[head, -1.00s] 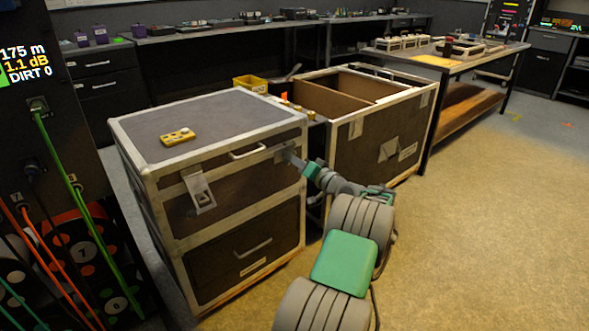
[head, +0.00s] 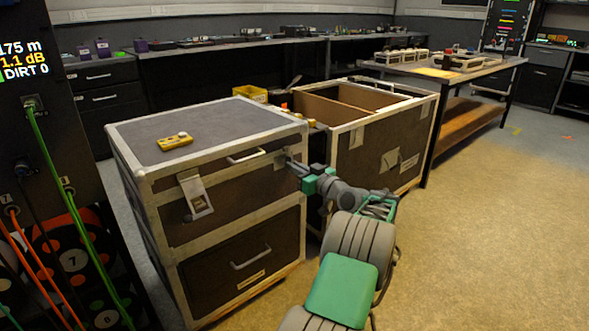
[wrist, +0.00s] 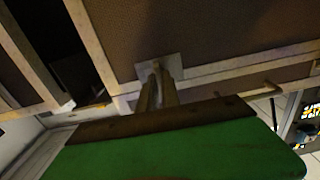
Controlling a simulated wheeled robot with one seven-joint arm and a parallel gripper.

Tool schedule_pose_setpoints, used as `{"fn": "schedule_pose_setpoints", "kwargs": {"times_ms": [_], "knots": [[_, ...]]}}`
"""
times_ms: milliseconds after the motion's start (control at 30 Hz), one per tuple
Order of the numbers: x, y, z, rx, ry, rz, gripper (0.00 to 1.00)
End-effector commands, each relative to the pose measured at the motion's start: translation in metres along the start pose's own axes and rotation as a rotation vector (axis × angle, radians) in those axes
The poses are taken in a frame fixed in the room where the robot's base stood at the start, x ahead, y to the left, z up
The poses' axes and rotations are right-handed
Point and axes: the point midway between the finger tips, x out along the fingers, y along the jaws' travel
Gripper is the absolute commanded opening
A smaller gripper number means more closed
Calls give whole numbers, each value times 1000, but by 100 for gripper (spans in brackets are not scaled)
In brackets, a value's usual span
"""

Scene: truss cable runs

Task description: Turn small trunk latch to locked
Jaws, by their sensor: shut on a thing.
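The small trunk (head: 225,192) is a dark case with pale metal edges and a closed lid. Its latch (head: 280,161) is a small grey plate near the right front corner, just right of the lid handle; the plate also shows in the wrist view (wrist: 172,66). My gripper (head: 291,163) reaches this latch from the right and is shut on it; its fingers (wrist: 157,88) meet at the plate in the wrist view. The fingers hide the latch's turning part, so its angle cannot be told. A second latch (head: 196,195) with a pale plate is at the front left.
A yellow device (head: 174,142) lies on the trunk lid. A larger open trunk (head: 367,155) stands close on the right, with a narrow gap between them. A workbench (head: 455,72) is behind it. The floor at right is clear.

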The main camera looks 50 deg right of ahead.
Motion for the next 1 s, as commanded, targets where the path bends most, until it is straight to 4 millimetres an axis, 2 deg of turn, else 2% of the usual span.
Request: {"fn": "schedule_pose_setpoints", "kwargs": {"times_ms": [567, 600, 833, 1000], "knots": [[0, 0, 2, -35, -3, 0, 0], [0, 0, 2, -35, -3, 0, 9], [0, 0, 1, -35, -2, 0, 28], [0, 0, 0, -35, -1, 0, 29]]}}
